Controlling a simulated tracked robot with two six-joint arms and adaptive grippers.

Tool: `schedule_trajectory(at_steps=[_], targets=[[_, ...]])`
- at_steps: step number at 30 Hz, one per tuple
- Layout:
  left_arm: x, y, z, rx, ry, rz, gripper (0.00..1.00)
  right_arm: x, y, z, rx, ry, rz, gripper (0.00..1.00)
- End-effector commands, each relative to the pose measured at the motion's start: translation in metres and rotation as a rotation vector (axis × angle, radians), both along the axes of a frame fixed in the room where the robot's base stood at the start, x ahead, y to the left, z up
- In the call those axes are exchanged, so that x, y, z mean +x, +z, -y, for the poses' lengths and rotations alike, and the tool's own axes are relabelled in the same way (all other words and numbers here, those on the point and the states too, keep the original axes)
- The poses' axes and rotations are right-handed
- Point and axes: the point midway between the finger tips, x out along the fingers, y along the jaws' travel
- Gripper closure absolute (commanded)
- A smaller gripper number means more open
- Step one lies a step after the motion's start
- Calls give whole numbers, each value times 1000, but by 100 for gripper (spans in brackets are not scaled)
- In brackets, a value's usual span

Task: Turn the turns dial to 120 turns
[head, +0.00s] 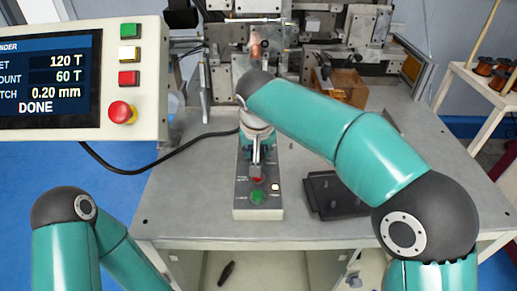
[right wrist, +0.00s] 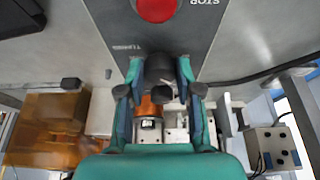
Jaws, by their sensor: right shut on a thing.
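The control box (head: 242,207) stands on the table in the middle of the head view. In the right wrist view, the dark turns dial (right wrist: 160,63) sits beside a "TURNS" label. My right gripper (right wrist: 160,76) is shut on the dial, one finger on each side. In the head view my right gripper (head: 256,163) comes down on the box's far part, and the dial is hidden there. The display (head: 50,80) reads 120 T at the top, count 60 T, pitch 0.20 mm and DONE. My left gripper is outside the view; only its arm shows at bottom left.
A red stop button (head: 257,180) and a green button (head: 258,197) are on the box near the right gripper. A black tray (head: 338,195) lies to the right. The winder machine (head: 300,45) stands behind. A black cable (head: 185,148) runs left.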

Motion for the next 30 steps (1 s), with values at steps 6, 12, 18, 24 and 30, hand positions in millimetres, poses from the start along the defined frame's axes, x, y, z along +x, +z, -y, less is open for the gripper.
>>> schedule_trajectory(at_steps=[6, 12, 18, 24, 30], targets=[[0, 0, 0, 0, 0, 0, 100, 1, 1, 0, 2, -6, 4, 100], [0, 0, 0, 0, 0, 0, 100, 1, 1, 0, 2, -6, 4, 61], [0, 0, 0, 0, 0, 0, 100, 0, 1, 0, 2, -5, 2, 40], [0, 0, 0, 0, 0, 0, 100, 0, 1, 0, 1, -4, 1, 40], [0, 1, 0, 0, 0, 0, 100, -4, 12, 0, 2, -5, 3, 40]])
